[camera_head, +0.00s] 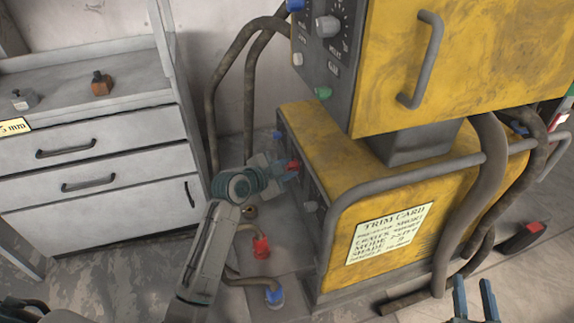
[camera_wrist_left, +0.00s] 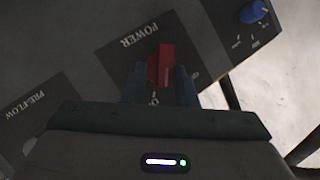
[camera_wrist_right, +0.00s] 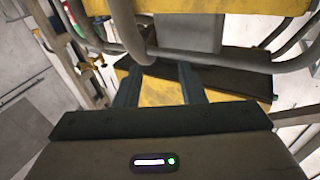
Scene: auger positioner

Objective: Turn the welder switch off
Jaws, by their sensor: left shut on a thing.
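The welder (camera_head: 430,185) is a yellow cabinet with a dark front panel. Its red power switch (camera_wrist_left: 167,65) sits on a plate marked POWER in the left wrist view, and a bit of red also shows in the head view (camera_head: 293,165). My left gripper (camera_wrist_left: 160,85) is at the panel with its two fingers on either side of the red switch, shut on it. The fingers hide the lower part of the switch and some of the lettering. My right gripper (camera_head: 474,300) is open and empty at the lower right, in front of the welder's side.
A yellow upper unit (camera_head: 460,70) with a grey handle stands above the welder. Thick hoses (camera_head: 480,190) and a grey rail run along its side. A red plug (camera_head: 261,246) and a blue plug (camera_head: 275,296) are low at the front. Grey drawers (camera_head: 95,160) stand left.

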